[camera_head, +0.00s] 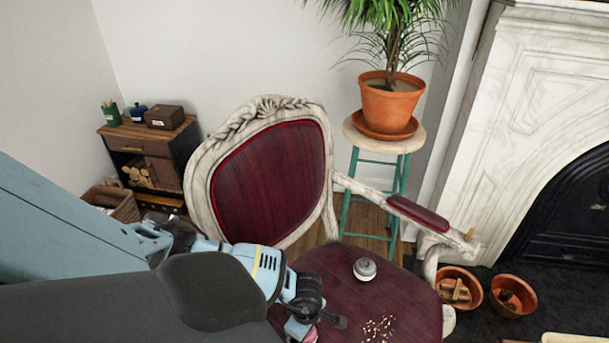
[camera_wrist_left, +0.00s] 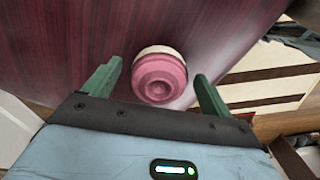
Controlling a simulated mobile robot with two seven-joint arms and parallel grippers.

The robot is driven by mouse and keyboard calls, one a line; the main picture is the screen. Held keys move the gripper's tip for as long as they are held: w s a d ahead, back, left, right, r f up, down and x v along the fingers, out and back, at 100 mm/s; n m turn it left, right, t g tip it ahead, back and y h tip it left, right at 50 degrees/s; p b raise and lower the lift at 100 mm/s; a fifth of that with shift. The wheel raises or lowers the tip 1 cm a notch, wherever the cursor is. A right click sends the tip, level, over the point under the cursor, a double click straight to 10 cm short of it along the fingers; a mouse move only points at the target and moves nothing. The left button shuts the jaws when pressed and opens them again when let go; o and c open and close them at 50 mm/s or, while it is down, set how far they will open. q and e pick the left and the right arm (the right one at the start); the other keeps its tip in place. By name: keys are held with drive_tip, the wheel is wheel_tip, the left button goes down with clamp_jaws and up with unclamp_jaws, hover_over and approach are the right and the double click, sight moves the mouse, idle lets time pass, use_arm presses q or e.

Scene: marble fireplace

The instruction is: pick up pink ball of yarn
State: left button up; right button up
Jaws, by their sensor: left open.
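The pink ball of yarn (camera_wrist_left: 160,78) shows in the left wrist view as a round pink thing with ring-like grooves and a pale band at its far side. It sits at the chair seat (camera_wrist_left: 60,40), between the two green fingers of my left gripper (camera_wrist_left: 157,72). The fingers are open, with a visible gap on each side of the ball. In the head view my left gripper (camera_head: 318,322) is low over the front left of the seat. Only a bit of pink (camera_head: 311,335) shows beside it; the rest is hidden. My right gripper is not in view.
A grey-and-white round item (camera_head: 365,269) and small scattered bits (camera_head: 379,328) lie on the dark red seat. The carved chair back (camera_head: 272,175) and armrest (camera_head: 420,212) rise around it. Behind stand a potted plant (camera_head: 390,105) on a stool and a small cabinet (camera_head: 150,150).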

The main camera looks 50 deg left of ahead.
use_arm(q)
drive_tip(key=shift+f, duration=0.9)
drive_tip(key=c, duration=1.1)
wheel_tip(320, 180, up, 9)
drive_tip(key=shift+w+f+p, duration=0.1)
drive_tip(key=shift+f+p, duration=0.05)
drive_tip(key=shift+p, duration=0.55)
drive_tip(key=shift+r, duration=0.75)
